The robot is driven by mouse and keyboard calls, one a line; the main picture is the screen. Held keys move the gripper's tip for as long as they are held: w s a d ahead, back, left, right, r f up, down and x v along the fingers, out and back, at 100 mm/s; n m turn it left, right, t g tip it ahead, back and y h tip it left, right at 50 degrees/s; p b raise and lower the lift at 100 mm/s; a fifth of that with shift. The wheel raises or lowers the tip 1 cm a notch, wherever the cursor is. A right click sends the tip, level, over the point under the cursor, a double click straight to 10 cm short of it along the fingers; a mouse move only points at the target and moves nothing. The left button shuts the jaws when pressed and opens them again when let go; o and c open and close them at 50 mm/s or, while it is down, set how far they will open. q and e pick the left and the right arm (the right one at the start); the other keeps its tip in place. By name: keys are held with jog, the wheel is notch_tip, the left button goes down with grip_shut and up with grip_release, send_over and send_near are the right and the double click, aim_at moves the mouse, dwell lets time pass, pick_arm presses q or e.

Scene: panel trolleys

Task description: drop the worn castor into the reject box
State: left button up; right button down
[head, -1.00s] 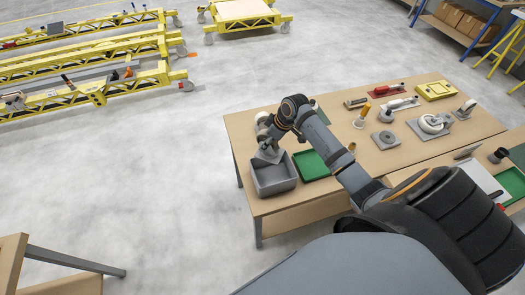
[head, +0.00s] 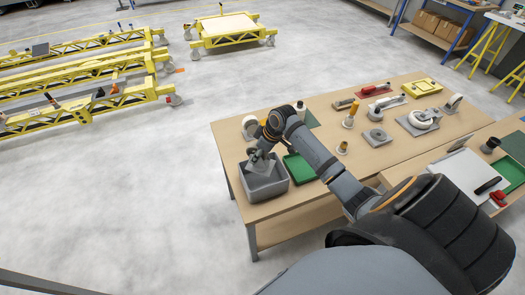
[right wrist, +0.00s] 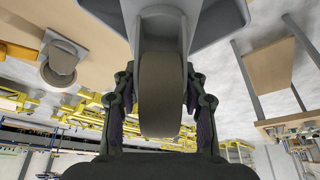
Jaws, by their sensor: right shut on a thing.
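My right gripper (head: 260,161) is at the grey open box (head: 265,188) on the near left corner of the table. In the right wrist view the gripper (right wrist: 160,100) is shut on a castor (right wrist: 160,95), its dark grey-brown wheel between the two fingers. In the head view a grey plate-like part shows at the gripper, over or inside the box opening; I cannot tell how deep. The box's inside is partly hidden by the gripper. My left gripper is not in view.
A green tray (head: 298,170) is right beside the box, partly behind my arm. Another castor (head: 250,127) stands behind the gripper and also shows in the right wrist view (right wrist: 60,65). Several tools and parts lie farther right on the table. Floor left of the table is clear.

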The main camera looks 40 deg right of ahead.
jog(key=shift+w+r, duration=0.1)
jog(key=shift+r, duration=0.05)
jog(key=c, duration=1.2)
grip_release()
jog(key=o, duration=0.5)
jog(key=shift+o, duration=0.2)
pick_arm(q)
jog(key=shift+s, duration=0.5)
pick_arm(e)
jog(key=v, duration=1.2)
jog(key=shift+a, duration=0.1)
